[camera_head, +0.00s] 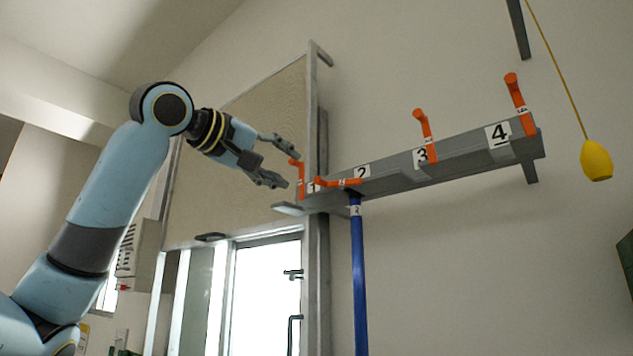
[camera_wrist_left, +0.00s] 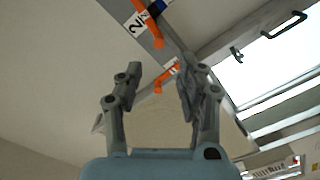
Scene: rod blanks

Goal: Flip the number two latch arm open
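The number two latch arm (camera_head: 338,183) is orange and lies flat along the grey rail (camera_head: 460,150), left of the "2" label (camera_head: 362,171). In the left wrist view, an orange arm (camera_wrist_left: 155,33) shows at the top beside a "2" label. The number one arm (camera_head: 301,178) stands upright at the rail's left end; an orange arm (camera_wrist_left: 165,78) also shows between the fingers in the wrist view. My left gripper (camera_head: 283,162) is open and empty, left of the number one arm. Contact cannot be told. My right gripper is out of view.
Orange arms three (camera_head: 425,136) and four (camera_head: 520,104) stand upright along the rail. A blue rod (camera_head: 359,280) hangs below the "2" label. A yellow pendant (camera_head: 596,161) hangs on a cord at right. A grey post (camera_head: 317,270) stands behind the rail's left end.

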